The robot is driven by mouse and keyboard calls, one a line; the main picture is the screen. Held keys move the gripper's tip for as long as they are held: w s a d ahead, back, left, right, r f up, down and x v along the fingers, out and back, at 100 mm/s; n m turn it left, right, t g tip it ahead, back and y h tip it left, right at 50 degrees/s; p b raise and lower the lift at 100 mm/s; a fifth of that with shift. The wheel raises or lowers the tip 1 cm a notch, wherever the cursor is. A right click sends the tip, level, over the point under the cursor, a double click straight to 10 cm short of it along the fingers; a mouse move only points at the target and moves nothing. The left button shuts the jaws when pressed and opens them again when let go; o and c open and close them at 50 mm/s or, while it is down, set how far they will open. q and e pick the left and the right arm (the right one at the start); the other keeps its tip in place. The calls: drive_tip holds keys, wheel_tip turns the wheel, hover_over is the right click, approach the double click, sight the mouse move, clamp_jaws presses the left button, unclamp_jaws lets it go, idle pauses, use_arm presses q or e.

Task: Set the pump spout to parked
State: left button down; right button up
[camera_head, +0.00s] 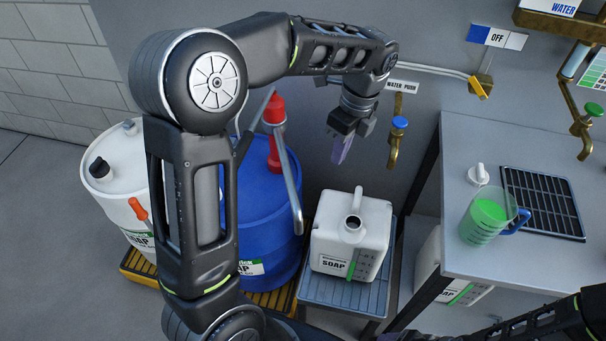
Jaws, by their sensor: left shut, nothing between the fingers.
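A red hand pump (274,130) stands on the blue drum (262,220), partly hidden behind my left arm. Its grey metal spout (291,185) slants down to the right along the drum's side. The spout's lower end hangs just left of the white soap jug (375,225), apart from the jug's open neck. My left gripper (342,150) is shut and empty, pointing down above and behind the jug, to the right of the spout and clear of it. My right arm enters at the lower right; its fingers are not clear at the bottom edge.
The jug stands on a grey stand (345,295). A white drum (112,175) is at left. The bench (460,180) at right holds a green-filled measuring jug (485,218) and a black grate (543,203). A blue-handled tap (397,140) is on the wall.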

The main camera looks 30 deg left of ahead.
sight(287, 177)
use_arm(q)
drive_tip(key=n, duration=0.3)
drive_tip(key=a+r+n, duration=0.1)
drive_tip(key=n, duration=0.6)
drive_tip(key=shift+a+r+n+g+y, duration=0.3)
drive_tip(key=shift+a+r+g, duration=0.05)
drive_tip(key=shift+g, duration=0.05)
drive_tip(key=s+a+f+b, duration=0.1)
drive_tip(key=s+a+f, duration=0.1)
drive_tip(key=f, duration=0.3)
drive_tip(key=s+a+f+b, duration=0.1)
drive_tip(key=s+a+f, duration=0.1)
drive_tip(key=f, duration=0.2)
drive_tip(key=shift+s+a+f, duration=0.3)
drive_tip(key=shift+f, duration=0.05)
